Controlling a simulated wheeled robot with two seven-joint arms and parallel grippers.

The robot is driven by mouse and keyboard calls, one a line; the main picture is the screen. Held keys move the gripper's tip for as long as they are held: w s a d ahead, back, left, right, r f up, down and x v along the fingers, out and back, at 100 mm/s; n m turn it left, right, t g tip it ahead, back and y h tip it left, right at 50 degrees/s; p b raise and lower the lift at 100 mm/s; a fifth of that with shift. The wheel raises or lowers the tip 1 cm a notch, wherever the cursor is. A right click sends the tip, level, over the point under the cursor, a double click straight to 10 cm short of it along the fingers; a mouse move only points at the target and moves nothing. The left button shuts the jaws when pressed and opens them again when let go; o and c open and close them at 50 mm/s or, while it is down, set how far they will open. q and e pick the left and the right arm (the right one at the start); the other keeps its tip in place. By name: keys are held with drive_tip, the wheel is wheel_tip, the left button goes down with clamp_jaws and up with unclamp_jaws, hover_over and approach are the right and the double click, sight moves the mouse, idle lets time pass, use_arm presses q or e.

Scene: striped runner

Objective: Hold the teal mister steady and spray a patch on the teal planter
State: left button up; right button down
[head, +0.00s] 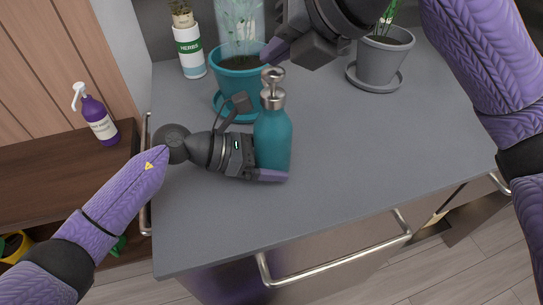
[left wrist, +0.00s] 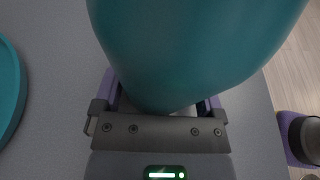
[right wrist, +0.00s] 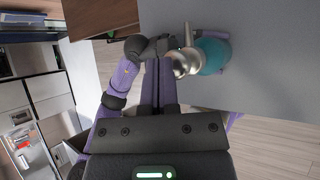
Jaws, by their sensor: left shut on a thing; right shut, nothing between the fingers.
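The teal mister (head: 272,138) stands upright on the grey counter, with a silver pump top (head: 272,78). My left gripper (head: 268,165) is shut around its lower body; the mister fills the left wrist view (left wrist: 195,50). The teal planter (head: 238,85) stands behind the mister on a teal saucer, and a pale, see-through spray-like patch shows over its plant. My right gripper (head: 275,52) is shut and empty, above and beside the pump top, apart from it as far as I can tell. In the right wrist view its closed fingers (right wrist: 160,65) are beside the silver pump (right wrist: 183,62).
A white herbs container (head: 190,52) stands left of the planter. A grey planter (head: 385,52) on a grey saucer stands at the back right. A purple pump bottle (head: 97,118) is on the brown side cabinet. The counter's (head: 380,145) right and front are clear.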

sight(277, 71)
drive_tip(key=shift+r, duration=3)
use_arm(q)
drive_tip(key=o, duration=1.2)
